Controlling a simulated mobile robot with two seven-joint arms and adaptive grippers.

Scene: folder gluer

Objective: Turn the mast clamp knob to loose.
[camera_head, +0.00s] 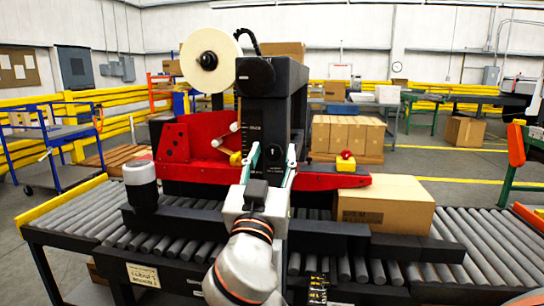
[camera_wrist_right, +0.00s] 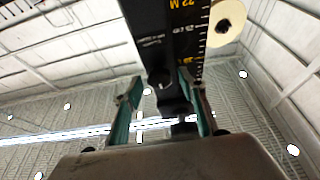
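The black mast (camera_head: 272,105) of the carton machine rises in the middle of the head view. Its scale face also shows in the wrist view (camera_wrist_right: 180,25). In the wrist view the fingers (camera_wrist_right: 163,106) stand on either side of the knob, with a clear gap on the left; contact on the right cannot be told. My left gripper is not in view.
A red machine body (camera_head: 190,150) with a tape roll (camera_head: 211,60) above stands behind. A cardboard box (camera_head: 386,203) sits right of my arm on the roller conveyor (camera_head: 480,240). A grey-white cylinder (camera_head: 141,182) stands at left. A red-yellow button (camera_head: 346,161) is on the right.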

